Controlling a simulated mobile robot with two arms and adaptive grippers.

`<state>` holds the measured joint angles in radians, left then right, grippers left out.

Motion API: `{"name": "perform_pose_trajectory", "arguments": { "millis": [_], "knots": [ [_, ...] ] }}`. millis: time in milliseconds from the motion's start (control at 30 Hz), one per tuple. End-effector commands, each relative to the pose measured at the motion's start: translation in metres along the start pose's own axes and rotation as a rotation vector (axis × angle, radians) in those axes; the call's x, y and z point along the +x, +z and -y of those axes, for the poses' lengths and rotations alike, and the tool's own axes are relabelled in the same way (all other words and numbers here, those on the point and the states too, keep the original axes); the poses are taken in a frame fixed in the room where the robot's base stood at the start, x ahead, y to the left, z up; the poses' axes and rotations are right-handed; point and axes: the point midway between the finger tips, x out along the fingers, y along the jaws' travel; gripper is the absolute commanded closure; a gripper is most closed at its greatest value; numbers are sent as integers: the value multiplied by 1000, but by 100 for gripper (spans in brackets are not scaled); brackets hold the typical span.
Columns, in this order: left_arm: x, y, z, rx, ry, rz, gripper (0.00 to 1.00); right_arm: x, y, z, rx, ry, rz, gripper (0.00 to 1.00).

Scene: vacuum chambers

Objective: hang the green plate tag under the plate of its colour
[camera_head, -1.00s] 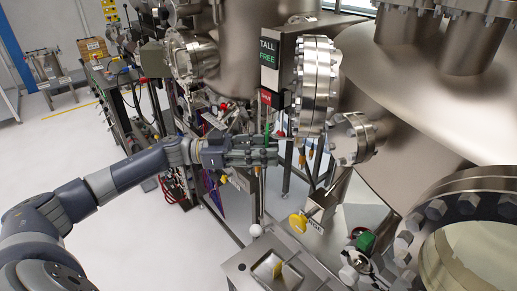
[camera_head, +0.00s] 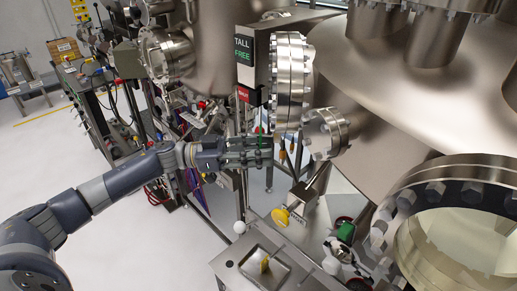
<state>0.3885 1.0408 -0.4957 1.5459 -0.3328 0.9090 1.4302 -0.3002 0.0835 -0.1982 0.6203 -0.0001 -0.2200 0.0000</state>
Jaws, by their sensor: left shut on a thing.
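My left gripper (camera_head: 262,151) is shut, with its fingers pointing right, below the black sign and the bolted flange. A thin green strip (camera_head: 261,124) rises just above its fingertips and looks like the green plate tag; the fingers hide the rest. The black sign (camera_head: 243,49) reads TALL in white and FREE on a green plate (camera_head: 243,57). A small red plate (camera_head: 243,94) sits lower on the same housing. The gripper is below these plates, slightly to their right. My right gripper is not in view.
A large bolted flange (camera_head: 290,80) and a smaller one (camera_head: 328,133) stand right of the gripper. Below are a yellow disc (camera_head: 281,216), a white ball (camera_head: 239,227) and a steel tray (camera_head: 228,266) with a yellow piece (camera_head: 265,264). A green part (camera_head: 345,231) is at lower right.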

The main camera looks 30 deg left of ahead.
Motion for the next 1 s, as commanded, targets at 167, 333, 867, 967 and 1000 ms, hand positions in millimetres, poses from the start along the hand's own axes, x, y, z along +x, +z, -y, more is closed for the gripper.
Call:
{"name": "perform_pose_trajectory", "arguments": {
  "millis": [167, 333, 867, 967, 1000],
  "knots": [
    [0, 0, 0, 0, 0, 0, 82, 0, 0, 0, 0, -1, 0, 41],
    [0, 0, 0, 0, 0, 0, 82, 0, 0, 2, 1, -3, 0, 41],
    [-2, 0, 0, -1, 0, 1, 41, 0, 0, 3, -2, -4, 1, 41],
    [-12, 1, 0, -2, -1, 3, 41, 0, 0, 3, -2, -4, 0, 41],
    [-18, 1, 0, -1, -2, 4, 41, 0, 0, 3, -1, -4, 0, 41]
  ]
}}
